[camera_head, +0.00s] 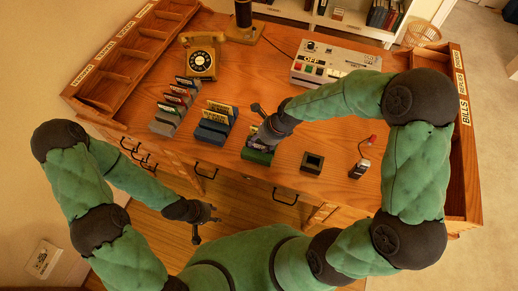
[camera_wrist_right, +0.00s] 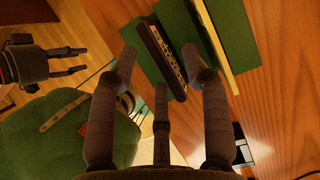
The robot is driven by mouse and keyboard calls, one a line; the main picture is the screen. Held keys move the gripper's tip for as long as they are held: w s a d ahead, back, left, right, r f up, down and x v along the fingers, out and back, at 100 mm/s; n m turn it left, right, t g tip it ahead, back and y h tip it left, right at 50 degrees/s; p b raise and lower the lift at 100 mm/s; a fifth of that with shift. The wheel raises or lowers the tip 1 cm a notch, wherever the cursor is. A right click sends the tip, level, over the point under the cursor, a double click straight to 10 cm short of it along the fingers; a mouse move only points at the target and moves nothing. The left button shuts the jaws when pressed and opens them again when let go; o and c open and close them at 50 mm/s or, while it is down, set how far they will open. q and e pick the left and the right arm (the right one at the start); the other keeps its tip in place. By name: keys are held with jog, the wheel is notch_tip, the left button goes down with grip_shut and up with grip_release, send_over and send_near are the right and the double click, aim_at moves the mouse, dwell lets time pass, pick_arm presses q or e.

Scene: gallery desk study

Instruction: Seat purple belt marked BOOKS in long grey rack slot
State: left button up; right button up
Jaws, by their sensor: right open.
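A dark, purplish-brown cartridge with a pale lettered label (camera_wrist_right: 162,52) stands in a green rack (camera_wrist_right: 190,22) in the right wrist view; its lettering is too small to read. The green rack also shows in the head view (camera_head: 258,156), partly hidden by my right gripper (camera_head: 264,142). In the wrist view that gripper (camera_wrist_right: 162,80) is open, its fingers around the near end of the cartridge without clearly touching it. The long grey rack (camera_head: 163,128) is at the desk's left, with several coloured pieces in it. My left gripper (camera_head: 205,222) is open and empty, off the desk's front edge.
A yellow-edged piece (camera_wrist_right: 214,48) stands beside the dark cartridge. A blue rack (camera_head: 210,135) with pieces stands between the grey and green racks. A small dark square box (camera_head: 312,162) and a red-tipped device (camera_head: 361,168) are at right. A telephone (camera_head: 202,58) and control box (camera_head: 335,62) stand behind.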

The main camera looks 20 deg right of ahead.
jog(key=shift+x, duration=1.05)
jog(key=shift+r, duration=0.1)
grip_shut()
jog(key=shift+r, duration=0.1)
jog(key=shift+r, duration=0.5)
notch_tip(320, 180, up, 2)
jog(key=shift+r+p, duration=0.15)
jog(key=shift+p, duration=0.7)
jog(key=s+a+r+p, duration=0.4)
jog(key=s+r, duration=0.5)
jog(key=s, duration=0.4)
jog(key=shift+a+r+p, duration=0.25)
jog(key=shift+a+p, duration=0.1)
jog(key=shift+a, duration=0.15)
